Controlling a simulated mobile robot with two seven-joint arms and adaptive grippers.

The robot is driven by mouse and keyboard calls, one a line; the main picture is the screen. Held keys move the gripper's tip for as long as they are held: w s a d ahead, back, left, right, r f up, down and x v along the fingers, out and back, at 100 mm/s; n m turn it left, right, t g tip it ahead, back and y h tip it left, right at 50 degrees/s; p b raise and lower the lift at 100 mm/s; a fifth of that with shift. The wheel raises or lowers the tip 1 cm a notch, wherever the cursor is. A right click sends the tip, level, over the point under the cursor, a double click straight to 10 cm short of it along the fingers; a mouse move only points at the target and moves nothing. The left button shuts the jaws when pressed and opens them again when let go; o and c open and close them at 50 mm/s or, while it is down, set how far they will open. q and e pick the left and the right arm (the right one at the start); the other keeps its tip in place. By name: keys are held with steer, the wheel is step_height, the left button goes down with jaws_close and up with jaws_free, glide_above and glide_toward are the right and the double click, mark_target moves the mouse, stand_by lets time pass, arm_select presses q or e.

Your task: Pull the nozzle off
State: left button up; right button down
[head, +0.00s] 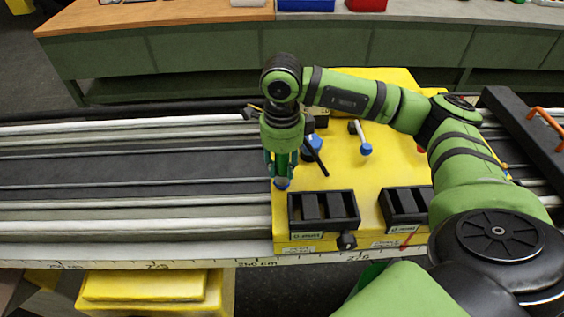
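My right gripper (281,172) points straight down over the left edge of the yellow plate (340,185). A small blue piece (282,185), possibly the nozzle, shows right at its fingertips; its upper part is hidden by the fingers. I cannot tell whether the fingers are closed on it. Another blue part (312,146) with a dark rod across it sits just right of the gripper. A pale lever with a blue end (365,149) stands farther right on the plate. My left gripper is not in view.
Two black slotted holders (323,211) (407,205) stand at the plate's front, with a black knob (347,241) below the left one. Long rails (130,165) run left. A black bar with an orange handle (545,120) is at right. A green bench (260,60) is behind.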

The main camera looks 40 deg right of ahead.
steer(key=c, duration=1.6)
jaws_free()
jaws_close()
steer(key=shift+w+r, duration=0.1)
steer(key=shift+r, duration=0.35)
steer(key=shift+r+p, duration=1.45)
steer(key=shift+r, duration=0.65)
